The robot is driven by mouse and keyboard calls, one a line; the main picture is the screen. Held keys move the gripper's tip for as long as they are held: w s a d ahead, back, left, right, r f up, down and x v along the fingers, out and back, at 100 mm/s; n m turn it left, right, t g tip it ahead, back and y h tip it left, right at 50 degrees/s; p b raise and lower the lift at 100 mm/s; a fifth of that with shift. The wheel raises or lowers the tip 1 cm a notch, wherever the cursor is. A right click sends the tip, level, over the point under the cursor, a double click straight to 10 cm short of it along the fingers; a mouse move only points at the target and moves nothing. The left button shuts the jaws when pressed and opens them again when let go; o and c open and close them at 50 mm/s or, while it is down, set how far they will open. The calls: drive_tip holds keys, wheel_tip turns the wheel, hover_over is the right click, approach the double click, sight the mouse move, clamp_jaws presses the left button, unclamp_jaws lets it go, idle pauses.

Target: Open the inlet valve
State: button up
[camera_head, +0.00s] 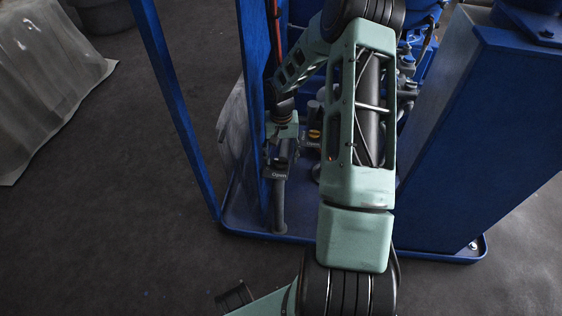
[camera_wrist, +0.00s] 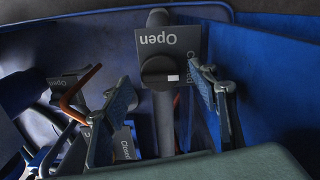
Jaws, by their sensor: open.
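In the wrist view a valve has a dark round knob (camera_wrist: 157,70) with a white mark on its right side. Behind it is a grey plate (camera_wrist: 190,38) reading "Open" at the top and, partly hidden, "Closed" down the right. No name marks it as the inlet valve. My gripper (camera_wrist: 163,84) is open, with one finger on each side of the knob; the fingers appear clear of it. In the head view my gripper (camera_head: 279,150) is low beside the blue frame post, by a plate (camera_head: 275,174) reading "Open". The knob is hidden there.
A second valve plate (camera_wrist: 123,145) reading "Closed" and an orange rod (camera_wrist: 80,95) lie left in the wrist view. Blue frame posts (camera_head: 182,115) and a large blue panel (camera_head: 480,130) flank my arm.

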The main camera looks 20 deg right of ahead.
drive_tip(key=shift+f, duration=0.6)
drive_tip(key=c, duration=1.2)
drive_tip(key=shift+o, duration=0.2)
